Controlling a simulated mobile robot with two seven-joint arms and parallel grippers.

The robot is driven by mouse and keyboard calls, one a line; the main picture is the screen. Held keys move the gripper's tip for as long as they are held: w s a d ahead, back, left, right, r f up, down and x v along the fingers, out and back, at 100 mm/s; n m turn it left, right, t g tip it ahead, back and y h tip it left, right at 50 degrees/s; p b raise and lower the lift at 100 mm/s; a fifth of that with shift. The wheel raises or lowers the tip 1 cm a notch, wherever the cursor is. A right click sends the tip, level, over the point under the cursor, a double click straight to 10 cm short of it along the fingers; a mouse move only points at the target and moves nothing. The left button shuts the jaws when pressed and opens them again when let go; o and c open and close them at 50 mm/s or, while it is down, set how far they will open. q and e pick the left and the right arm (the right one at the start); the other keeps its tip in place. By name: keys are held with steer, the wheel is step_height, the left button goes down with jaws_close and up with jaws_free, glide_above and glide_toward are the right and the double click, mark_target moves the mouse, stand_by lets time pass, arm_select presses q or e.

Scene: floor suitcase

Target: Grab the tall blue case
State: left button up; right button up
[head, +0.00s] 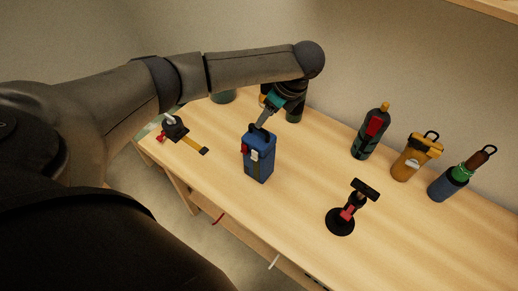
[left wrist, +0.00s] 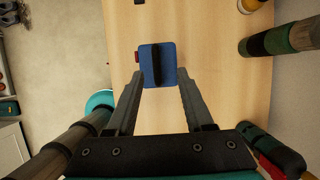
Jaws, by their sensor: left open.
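The tall blue case (head: 260,160) stands upright on the wooden table in the head view, with a black handle on top and small red and white parts on its side. In the left wrist view the top of the blue case (left wrist: 150,66) lies just ahead of and between the fingertips, its dark handle running lengthwise. My left gripper (head: 262,122) is right above the case in the head view, fingers pointing down at its top. In the left wrist view my left gripper (left wrist: 157,82) is open, with a finger on either side. My right gripper is not in view.
The wooden table (head: 300,215) also holds a dark bottle (head: 369,138), an orange container (head: 412,162), a blue-green bottle (head: 450,182) and a black stand (head: 340,222) to the right. A black tool (head: 174,128) lies to the left. Table around the case is clear.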

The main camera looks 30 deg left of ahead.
mark_target(261, 129)
arm_select(q)
steer(key=x, duration=0.5)
steer(key=shift+s+d+f, duration=0.15)
steer(key=shift+s, duration=0.2)
jaws_close()
steer(key=shift+w, duration=0.1)
stand_by(1.0)
